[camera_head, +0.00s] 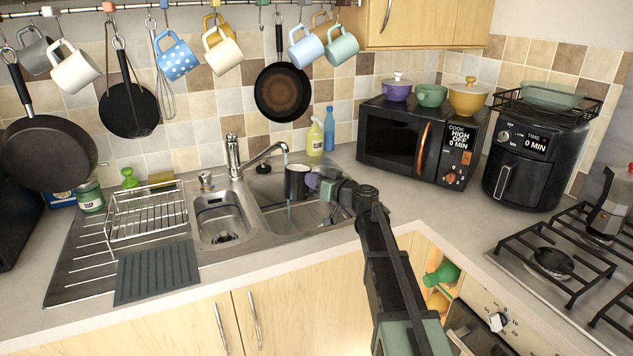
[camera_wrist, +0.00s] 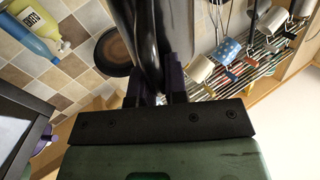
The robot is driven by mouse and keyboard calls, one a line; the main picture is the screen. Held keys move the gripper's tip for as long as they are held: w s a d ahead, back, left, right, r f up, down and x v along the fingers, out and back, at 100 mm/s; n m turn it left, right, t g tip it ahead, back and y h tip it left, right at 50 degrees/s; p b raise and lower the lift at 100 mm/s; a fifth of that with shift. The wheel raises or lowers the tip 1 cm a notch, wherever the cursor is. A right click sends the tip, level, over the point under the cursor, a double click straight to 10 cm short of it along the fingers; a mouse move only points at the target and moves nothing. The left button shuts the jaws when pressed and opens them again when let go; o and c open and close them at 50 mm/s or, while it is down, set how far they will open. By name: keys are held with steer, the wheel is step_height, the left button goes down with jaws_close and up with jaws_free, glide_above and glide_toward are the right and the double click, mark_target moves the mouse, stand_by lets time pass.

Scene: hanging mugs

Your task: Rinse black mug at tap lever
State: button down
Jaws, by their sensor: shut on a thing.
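The black mug (camera_head: 297,182) is held in the air under the tap spout, over the right-hand sink basin. My gripper (camera_head: 318,184) is shut on it from the right. A thin stream of water runs from the tap (camera_head: 262,158) at the mug and shows again below it. The tap lever (camera_head: 233,140) stands upright on the tap body at the left. In the wrist view the gripper's dark purple fingers (camera_wrist: 157,88) close on the glossy black mug (camera_wrist: 148,40), which shows only in part.
A wire dish rack (camera_head: 147,213) stands left of the sink. Mugs and pans hang from the rail above. A yellow spray bottle (camera_head: 315,138) and a blue bottle (camera_head: 329,130) stand behind the sink. A microwave (camera_head: 390,143) is to the right. The left basin (camera_head: 222,228) is empty.

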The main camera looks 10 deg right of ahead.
mark_target(305, 168)
steer(key=w+f, duration=0.1)
steer(key=w, duration=0.3)
steer(key=w+b, duration=0.1)
steer(key=w, duration=0.3)
steer(key=w+f+b, duration=0.1)
steer(key=w, duration=0.4)
steer(key=shift+a+f, duration=0.2)
steer(key=shift+f, duration=0.1)
steer(key=shift+d, duration=0.1)
steer(key=shift+d, duration=0.5)
steer(key=s, duration=0.8)
steer(key=shift+d, duration=0.15)
stand_by(1.3)
